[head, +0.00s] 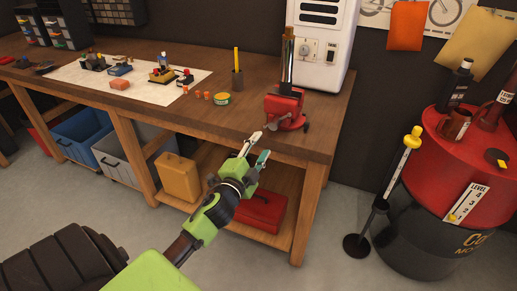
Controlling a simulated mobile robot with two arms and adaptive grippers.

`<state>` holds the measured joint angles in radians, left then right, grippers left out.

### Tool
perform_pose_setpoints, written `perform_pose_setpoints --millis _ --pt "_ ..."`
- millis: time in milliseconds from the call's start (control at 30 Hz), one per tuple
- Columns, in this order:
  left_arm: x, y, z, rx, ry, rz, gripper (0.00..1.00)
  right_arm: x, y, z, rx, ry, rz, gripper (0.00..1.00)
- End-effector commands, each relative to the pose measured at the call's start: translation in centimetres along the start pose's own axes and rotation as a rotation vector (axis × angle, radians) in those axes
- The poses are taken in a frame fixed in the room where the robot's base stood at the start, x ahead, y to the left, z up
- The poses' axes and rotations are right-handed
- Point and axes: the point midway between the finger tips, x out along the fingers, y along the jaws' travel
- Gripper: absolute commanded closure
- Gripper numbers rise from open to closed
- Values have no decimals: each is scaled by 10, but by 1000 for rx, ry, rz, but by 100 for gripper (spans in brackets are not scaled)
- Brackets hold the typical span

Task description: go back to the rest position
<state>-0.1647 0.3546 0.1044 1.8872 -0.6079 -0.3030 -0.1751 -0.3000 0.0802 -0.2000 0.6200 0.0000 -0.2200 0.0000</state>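My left gripper (258,148) reaches in from the lower left on its green and black arm. Its two fingers are spread apart with nothing visible between them. It is in front of the workbench's front edge, below and left of the red vise (285,108). A brown and dark upright piece (288,62) stands at the vise; whether it is clamped there I cannot tell. My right gripper is not in the head view.
Bins and a red toolbox (258,211) sit below. A red-topped drum (475,165) and a stand (356,244) are right.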

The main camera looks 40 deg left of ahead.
Motion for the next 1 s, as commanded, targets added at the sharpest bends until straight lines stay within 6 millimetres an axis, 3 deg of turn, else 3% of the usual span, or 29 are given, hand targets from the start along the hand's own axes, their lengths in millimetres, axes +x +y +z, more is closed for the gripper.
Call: perform_pose_setpoints --millis 700,767,867,1000 --pt "-6 4 2 -3 -5 8 61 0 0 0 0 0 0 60" --pt "-7 17 8 -14 -16 29 61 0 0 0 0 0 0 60" --pt "-10 58 27 -54 -56 102 61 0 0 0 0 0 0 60" --pt "-29 149 66 -144 -148 257 61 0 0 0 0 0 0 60"
